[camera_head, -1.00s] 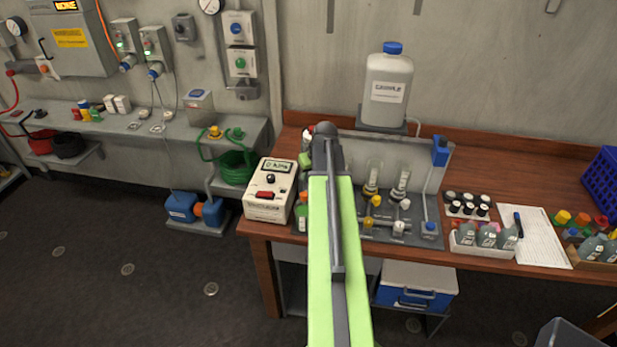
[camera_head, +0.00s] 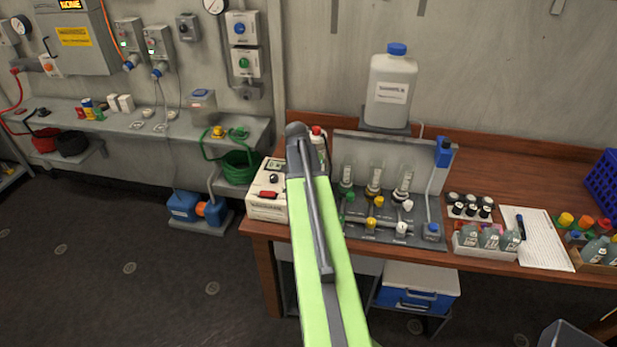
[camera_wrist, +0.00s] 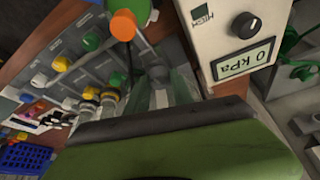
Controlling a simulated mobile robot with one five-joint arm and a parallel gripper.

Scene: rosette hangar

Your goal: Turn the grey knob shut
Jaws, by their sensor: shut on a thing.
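A dark panel (camera_head: 385,232) on the bench carries coloured knobs, with two pale whitish-grey ones (camera_head: 408,206) (camera_head: 401,228) at its right; I cannot tell which is the grey knob. The panel also shows in the wrist view (camera_wrist: 60,50). My arm covers the panel's left end in the head view and hides my gripper there. In the wrist view, my gripper (camera_wrist: 166,92) shows only unclearly above a dark bar, between the panel and a pressure box (camera_wrist: 208,50). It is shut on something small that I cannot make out.
A red-capped bottle (camera_head: 317,132) is beside my arm's top end. Several flasks stand along the panel, with a large white bottle (camera_head: 391,85) behind. A tray of bottles (camera_head: 485,250) is right of the panel.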

